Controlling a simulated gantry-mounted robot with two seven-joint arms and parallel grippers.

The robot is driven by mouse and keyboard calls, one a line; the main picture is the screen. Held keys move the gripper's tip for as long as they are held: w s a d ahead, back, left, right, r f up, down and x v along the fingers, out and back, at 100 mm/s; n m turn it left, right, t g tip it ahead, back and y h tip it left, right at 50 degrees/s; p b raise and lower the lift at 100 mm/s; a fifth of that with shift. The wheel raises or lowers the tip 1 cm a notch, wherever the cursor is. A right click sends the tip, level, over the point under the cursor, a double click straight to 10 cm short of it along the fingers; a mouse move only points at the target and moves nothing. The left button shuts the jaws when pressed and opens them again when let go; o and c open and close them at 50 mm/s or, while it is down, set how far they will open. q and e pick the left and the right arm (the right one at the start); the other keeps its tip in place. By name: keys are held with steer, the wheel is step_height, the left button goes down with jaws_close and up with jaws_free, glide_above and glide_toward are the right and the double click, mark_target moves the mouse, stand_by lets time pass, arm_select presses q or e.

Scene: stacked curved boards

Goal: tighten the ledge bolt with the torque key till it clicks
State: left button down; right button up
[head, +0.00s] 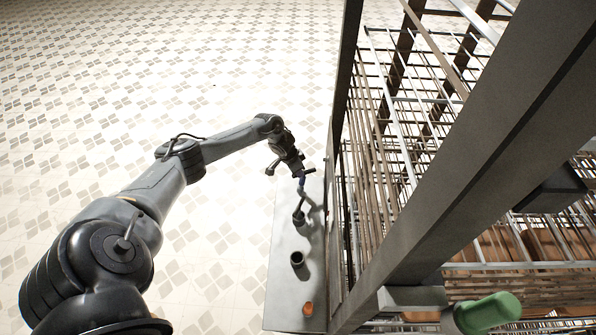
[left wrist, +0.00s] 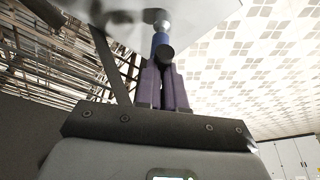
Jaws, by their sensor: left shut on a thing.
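My left gripper (head: 301,177) hangs over the far end of the grey ledge (head: 283,285) in the head view. In the left wrist view its two dark purple fingers (left wrist: 163,88) are shut on a blue tool with a dark round end, apparently the torque key (left wrist: 160,41). The tool points toward a pale grey surface at the top of that view. A small dark upright piece (head: 299,216) stands on the ledge just below the gripper in the head view; I cannot tell whether it is the bolt. Contact between tool and bolt cannot be made out. My right gripper is out of view.
A dark open cup (head: 297,259) and a small orange piece (head: 308,309) stand on the ledge nearer me. A tall metal rack (head: 455,190) with bars rises close along the ledge's right side. A green rounded object (head: 488,312) is at lower right. Tiled floor (head: 120,90) lies open to the left.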

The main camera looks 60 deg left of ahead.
arm_select(q)
steer(key=shift+s, duration=0.15)
steer(key=shift+s+f+t+p, duration=0.1)
steer(key=shift+s+t+p, duration=0.3)
steer(key=shift+p, duration=0.45)
steer(key=shift+s+t+p, duration=0.6)
steer(key=shift+s+p, duration=0.05)
steer(key=shift+p, duration=0.4)
steer(key=shift+r+p, duration=0.2)
steer(key=shift+p, duration=0.3)
steer(key=shift+s+a, duration=0.1)
steer(key=shift+a, duration=0.1)
steer(key=shift+r+p, duration=0.15)
steer(key=shift+p, duration=0.3)
stand_by(0.7)
steer(key=shift+w+d+r, duration=0.1)
steer(key=shift+w+d, duration=0.1)
steer(key=shift+w, duration=0.05)
